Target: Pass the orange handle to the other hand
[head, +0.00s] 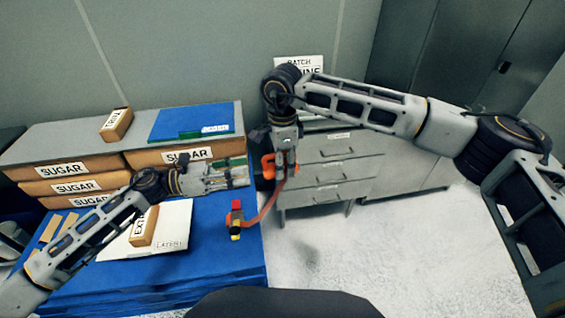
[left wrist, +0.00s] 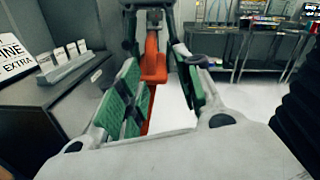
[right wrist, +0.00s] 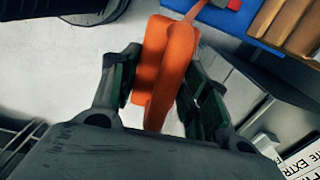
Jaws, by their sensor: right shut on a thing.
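The orange handle (head: 268,166) is held upright-ish beyond the right edge of the blue surface. My right gripper (head: 284,172) comes down from above and is shut on it; the right wrist view shows the orange handle (right wrist: 168,62) between its fingers. My left gripper (head: 244,173) points right toward it, with its fingers spread and empty. In the left wrist view, the orange handle (left wrist: 154,66) shows in the gap between those fingers, near the tips; I cannot tell whether they touch. An orange strap (head: 265,210) runs from the handle to a red, black and yellow piece (head: 236,220).
Sugar boxes (head: 75,186) and a blue mat (head: 195,120) stand behind my left arm. A white sheet (head: 175,225) and a brown box (head: 143,226) are on the blue surface (head: 215,275). A grey drawer cabinet (head: 330,172) stands behind my right gripper. The floor (head: 400,250) at right is clear.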

